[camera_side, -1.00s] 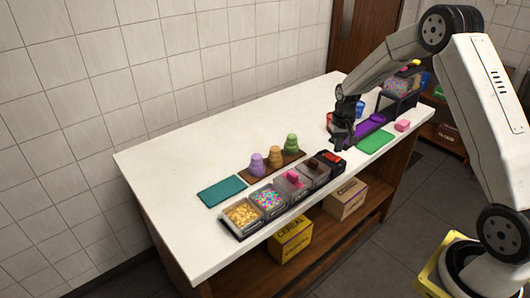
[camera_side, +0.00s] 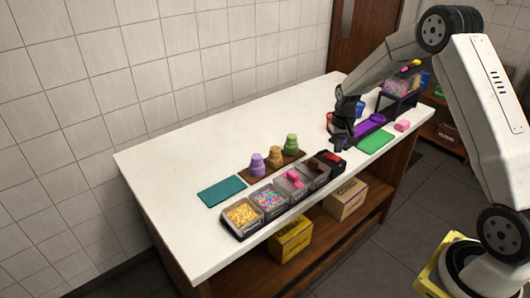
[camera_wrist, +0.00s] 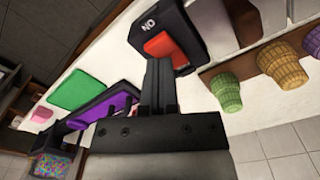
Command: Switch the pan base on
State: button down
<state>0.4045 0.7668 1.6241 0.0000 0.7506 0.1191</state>
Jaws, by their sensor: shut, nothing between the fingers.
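My gripper (camera_side: 339,148) is shut and empty, pointing down just above the far right end of the box. In the wrist view the closed fingertips (camera_wrist: 158,62) overlap the near edge of the red switch. I cannot tell whether they touch it, and the switch's tilt is unclear.
Topping bins (camera_side: 268,200) run left from the box. Purple, orange and green cups (camera_side: 275,157) stand on a brown board behind. A green mat (camera_side: 376,142), purple tray (camera_side: 370,126) and dispenser (camera_side: 400,88) lie right. The back left counter is clear.

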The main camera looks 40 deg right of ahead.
aim_at(335, 159)
jog(key=shift+f, duration=1.2)
dwell(1.1)
jog(key=shift+r, duration=3.55)
jog(key=shift+s+a+r, duration=0.15)
jog(key=shift+s+a, duration=0.05)
jog(key=shift+a, duration=0.35)
jog(key=s+a+r+n+t, duration=0.2)
jog(key=s+a+n, duration=0.4)
jog(key=s+a, duration=1.1)
jog(key=shift+a+r+t, duration=0.15)
jog(key=shift+a+t, duration=0.15)
jog(key=shift+a, duration=0.4)
